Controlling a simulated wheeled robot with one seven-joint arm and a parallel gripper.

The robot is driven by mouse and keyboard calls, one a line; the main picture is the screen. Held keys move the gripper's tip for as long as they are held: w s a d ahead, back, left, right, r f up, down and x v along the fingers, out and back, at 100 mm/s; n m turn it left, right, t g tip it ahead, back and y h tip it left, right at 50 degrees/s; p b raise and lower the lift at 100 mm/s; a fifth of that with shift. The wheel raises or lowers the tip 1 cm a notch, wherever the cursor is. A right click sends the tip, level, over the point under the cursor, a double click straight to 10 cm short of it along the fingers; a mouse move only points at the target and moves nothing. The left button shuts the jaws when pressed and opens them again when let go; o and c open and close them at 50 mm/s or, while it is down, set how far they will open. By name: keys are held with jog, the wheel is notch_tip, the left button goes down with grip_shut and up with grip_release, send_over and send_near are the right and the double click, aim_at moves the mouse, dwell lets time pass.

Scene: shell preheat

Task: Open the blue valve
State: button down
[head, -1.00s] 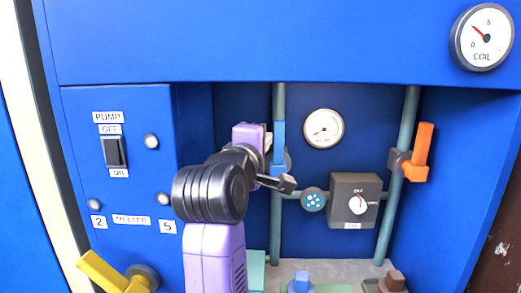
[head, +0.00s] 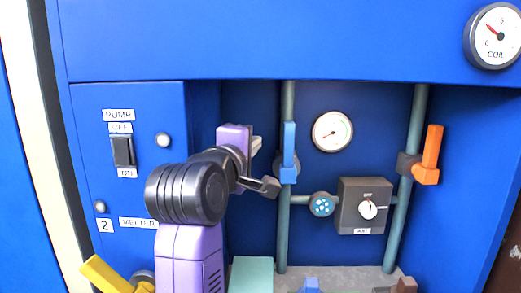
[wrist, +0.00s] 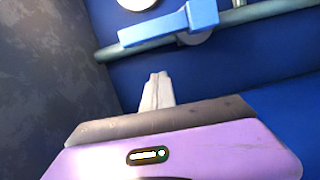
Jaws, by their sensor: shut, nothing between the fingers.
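The blue valve's handle (head: 289,145) stands upright, in line with a grey-green vertical pipe, in the recess of the blue cabinet. My gripper (head: 257,144) is just left of the handle in the head view, with a small gap between them. In the wrist view the two pale fingers (wrist: 157,88) are together and empty. The blue handle (wrist: 165,26) lies beyond their tips there, roughly along the pipe, and the fingers look apart from it.
An orange valve handle (head: 432,150) is on the right pipe. A grey box with a dial (head: 350,218), a teal round fitting (head: 321,205) and a gauge (head: 333,132) lie between the pipes. A pump switch (head: 123,151) is left, with a yellow handle (head: 107,275) below it.

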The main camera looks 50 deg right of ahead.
jog(key=v, duration=0.9)
jog(key=shift+s+b, duration=0.3)
